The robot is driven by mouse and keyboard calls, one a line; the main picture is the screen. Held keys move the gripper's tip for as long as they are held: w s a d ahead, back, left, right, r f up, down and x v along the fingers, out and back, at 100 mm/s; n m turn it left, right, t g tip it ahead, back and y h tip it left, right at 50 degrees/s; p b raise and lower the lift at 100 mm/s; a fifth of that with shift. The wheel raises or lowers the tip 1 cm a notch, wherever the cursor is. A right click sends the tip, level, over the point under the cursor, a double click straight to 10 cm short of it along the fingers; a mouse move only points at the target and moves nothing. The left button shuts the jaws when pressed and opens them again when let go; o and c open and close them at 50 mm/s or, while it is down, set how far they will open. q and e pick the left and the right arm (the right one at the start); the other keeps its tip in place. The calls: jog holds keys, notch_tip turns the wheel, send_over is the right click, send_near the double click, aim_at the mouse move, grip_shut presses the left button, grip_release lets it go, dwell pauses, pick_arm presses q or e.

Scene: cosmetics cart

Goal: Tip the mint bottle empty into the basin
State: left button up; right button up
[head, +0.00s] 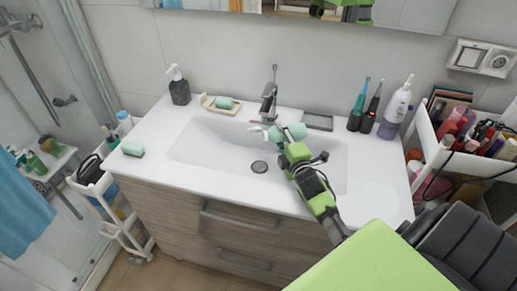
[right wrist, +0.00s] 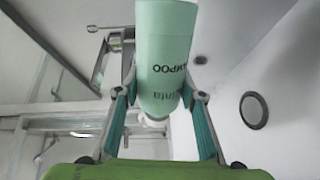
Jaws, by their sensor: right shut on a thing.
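The mint bottle (head: 297,131) is held over the back part of the white basin (head: 210,150), near the tap. It lies tipped over, roughly on its side, in the head view. In the right wrist view the mint bottle (right wrist: 166,45) shows dark lettering and a pale neck end (right wrist: 158,113) between the fingers. My right gripper (head: 280,136) is shut around the bottle, with one finger on each side in the right wrist view. I cannot make out any liquid coming out. My left gripper is not in view.
The tap (head: 270,95) stands close behind the bottle. The drain (head: 259,167) is in the basin floor. A cosmetics cart (head: 450,150) is at right.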

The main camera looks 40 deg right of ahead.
jog(key=shift+a+r+n+p, duration=0.1)
jog(key=shift+r+n+p, duration=0.2)
jog(key=shift+r+n, duration=0.7)
jog(key=r+n+p, duration=0.1)
jog(key=r+p, duration=0.2)
jog(key=r+n+p, duration=0.1)
jog(key=r+p, duration=0.2)
jog(key=shift+w+a+r+h, duration=0.1)
jog(key=shift+a+r+h, duration=0.1)
jog(key=shift+r+h, duration=0.15)
jog(key=shift+f, duration=0.15)
jog(key=shift+a+r+n, duration=0.1)
jog(key=shift+r+n, duration=0.15)
jog(key=shift+n, duration=0.35)
jog(key=shift+w+a+r+n, duration=0.15)
jog(key=shift+a+r+n, duration=0.3)
jog(key=shift+n, duration=0.65)
jog(key=shift+w+a+f+n+b, duration=0.1)
jog(key=shift+a+f+n+b, duration=0.15)
jog(key=shift+f+n+b, duration=0.4)
dwell(2.4)
